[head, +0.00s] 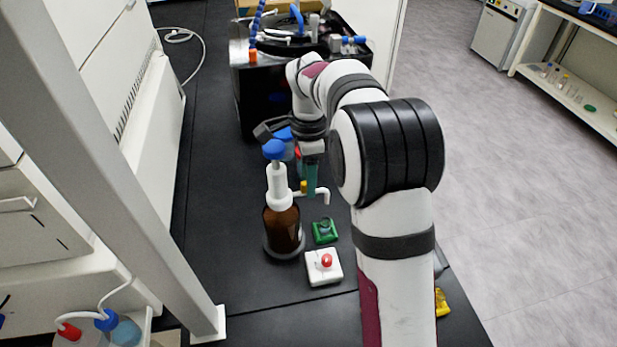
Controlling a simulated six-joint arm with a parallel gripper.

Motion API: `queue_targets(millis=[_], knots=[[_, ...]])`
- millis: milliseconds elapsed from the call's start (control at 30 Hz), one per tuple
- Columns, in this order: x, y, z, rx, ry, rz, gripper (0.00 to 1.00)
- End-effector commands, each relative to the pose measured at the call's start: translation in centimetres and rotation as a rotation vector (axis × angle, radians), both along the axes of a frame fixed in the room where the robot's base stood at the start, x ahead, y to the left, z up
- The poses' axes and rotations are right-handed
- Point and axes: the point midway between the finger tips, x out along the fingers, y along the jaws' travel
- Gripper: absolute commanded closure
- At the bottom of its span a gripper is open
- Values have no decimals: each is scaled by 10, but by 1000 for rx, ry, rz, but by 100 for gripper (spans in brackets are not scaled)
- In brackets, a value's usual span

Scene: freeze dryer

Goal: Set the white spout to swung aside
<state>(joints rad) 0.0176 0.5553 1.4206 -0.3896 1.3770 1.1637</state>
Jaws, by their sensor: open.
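A brown bottle (283,232) stands upright on the black bench, with a white dispenser pump (277,185) and a blue knob (274,149) on top. The white spout (323,191) points to the right from the pump, and its end bends down above the bench. My gripper (312,191) hangs just right of the pump with teal fingers pointing down, close to the spout. It is open and holds nothing that I can see. The fingers cover part of the spout, and I cannot tell whether they touch it.
A green block (325,231) and a white box with a red button (324,266) sit right of the bottle. Blue-capped containers stand partly hidden behind my gripper. A black machine (250,95) is at the back. A grey post (120,170) rises at left.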

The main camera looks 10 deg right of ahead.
Motion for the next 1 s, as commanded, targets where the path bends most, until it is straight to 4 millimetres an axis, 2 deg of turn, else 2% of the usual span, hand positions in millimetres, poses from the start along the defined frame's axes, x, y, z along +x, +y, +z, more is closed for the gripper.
queue_targets(millis=[300,367,567,600,1000], knots=[[0,0,-5,0,1,0,52],[0,0,-5,0,1,1,62],[0,0,-5,0,0,1,98],[0,0,-5,0,0,1,100],[0,0,-4,0,0,1,100]])
